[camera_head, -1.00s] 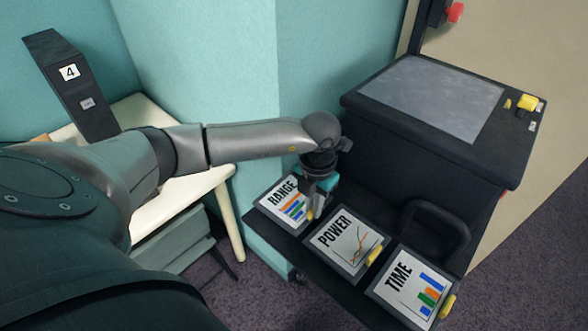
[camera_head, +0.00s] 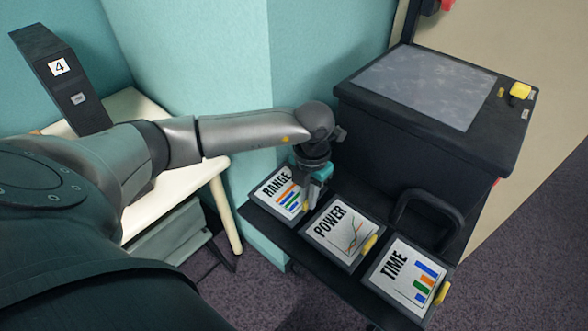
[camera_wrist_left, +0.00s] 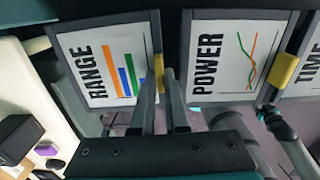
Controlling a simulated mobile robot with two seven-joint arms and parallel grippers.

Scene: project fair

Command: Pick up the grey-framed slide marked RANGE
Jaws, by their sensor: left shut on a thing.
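The grey-framed slide marked RANGE (camera_head: 283,188) has coloured bars and is at the left end of a dark shelf (camera_head: 311,262). It also shows at the left in the left wrist view (camera_wrist_left: 85,75). My left gripper (camera_head: 309,197) is over its right edge. In the left wrist view my left gripper's fingers (camera_wrist_left: 163,90) are shut on the slide's yellow tab (camera_wrist_left: 159,70). The slide looks slightly raised from the shelf, but the gap is hard to judge. My right gripper is not in view.
The POWER slide (camera_head: 342,233) is close to the right of RANGE, with the TIME slide (camera_head: 404,276) beyond it. A black handle (camera_head: 432,208) and a dark box-shaped unit (camera_head: 420,135) stand behind. A cream table (camera_head: 205,182) is at the left by the teal wall.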

